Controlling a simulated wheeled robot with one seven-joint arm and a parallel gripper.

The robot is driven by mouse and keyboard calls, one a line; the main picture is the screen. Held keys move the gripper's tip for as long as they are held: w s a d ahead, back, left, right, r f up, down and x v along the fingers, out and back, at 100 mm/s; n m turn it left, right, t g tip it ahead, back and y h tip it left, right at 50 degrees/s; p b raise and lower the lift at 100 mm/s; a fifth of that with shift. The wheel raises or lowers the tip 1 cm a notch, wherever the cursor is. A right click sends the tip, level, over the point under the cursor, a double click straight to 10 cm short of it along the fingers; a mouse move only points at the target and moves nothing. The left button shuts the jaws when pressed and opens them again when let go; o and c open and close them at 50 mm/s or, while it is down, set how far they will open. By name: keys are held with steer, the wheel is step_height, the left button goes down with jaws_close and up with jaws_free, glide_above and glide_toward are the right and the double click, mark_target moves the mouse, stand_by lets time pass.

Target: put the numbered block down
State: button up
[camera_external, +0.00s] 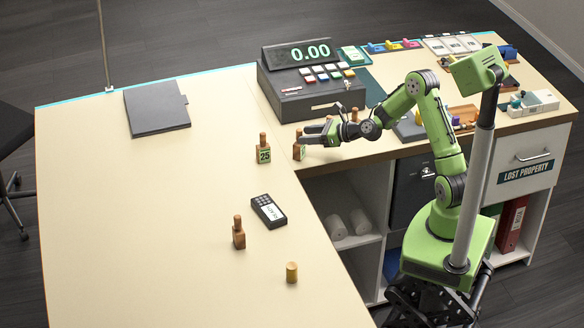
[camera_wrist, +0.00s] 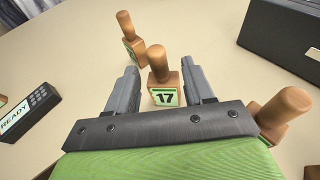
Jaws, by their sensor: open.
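A wooden block with a knob handle and a green-edged label 17 (camera_wrist: 165,97) stands between the two fingers of my gripper (camera_wrist: 160,70) in the wrist view. The fingers are apart, with a gap showing on each side of the block. In the external view my gripper (camera_external: 310,134) reaches left over the counter, and the block (camera_external: 298,152) stands upright at its fingertips, apparently resting on the counter. The block's far side is hidden.
A block labelled 25 (camera_external: 264,155) stands just left; another block (camera_wrist: 280,112) is close by my gripper's right side. The register (camera_external: 310,85) is behind. The left counter is mostly clear.

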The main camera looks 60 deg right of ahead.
steer(key=a+v, duration=0.1)
steer(key=v, duration=0.5)
steer(key=s+a+r+n+g, duration=0.4)
steer(key=s+a+n, duration=0.45)
steer(key=n, duration=0.85)
steer(key=s+r+n+g+h, duration=0.1)
steer(key=s+n+g, duration=0.1)
steer(key=s+n, duration=0.6)
steer(key=s+d+r+n+g+h, duration=0.1)
steer(key=s+r+n+g, duration=0.1)
steer(key=s+n, duration=0.7)
steer(key=s, duration=0.5)
steer(key=shift+r+g+h, duration=0.3)
steer(key=shift+g, duration=0.1)
steer(key=shift+w+r+p, duration=0.1)
steer(key=shift+r+p, duration=0.65)
steer(key=shift+r, duration=0.1)
steer(key=shift+d+f, duration=0.1)
steer(key=shift+f, duration=0.1)
